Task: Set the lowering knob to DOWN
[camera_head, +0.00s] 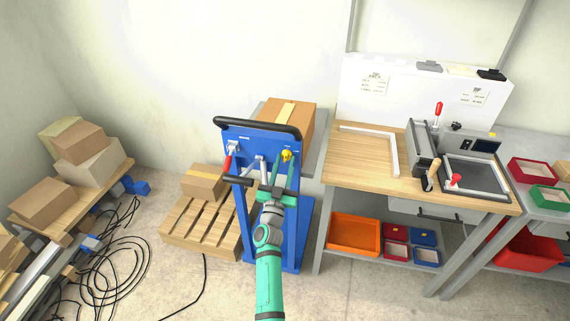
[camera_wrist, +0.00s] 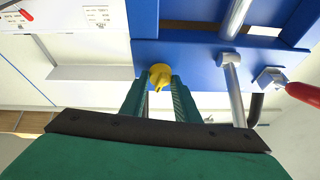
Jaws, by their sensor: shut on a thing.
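The lowering knob (camera_wrist: 159,75) is a small yellow knob on the blue panel of the lift frame. It also shows in the head view (camera_head: 287,155), near the panel's right side. My gripper (camera_wrist: 160,88) has its two green fingers on either side of the knob and is shut on it. In the head view my gripper (camera_head: 285,162) reaches up to the panel from below. The fingers partly hide the knob's sides. I cannot read any DOWN marking or tell the knob's setting.
The blue lift (camera_head: 272,134) has a black handlebar (camera_head: 257,125) on top and a red-gripped lever (camera_head: 228,163) at left. A cardboard box (camera_head: 293,117) sits behind it. A wooden pallet (camera_head: 205,232) lies left; a workbench (camera_head: 370,170) stands right.

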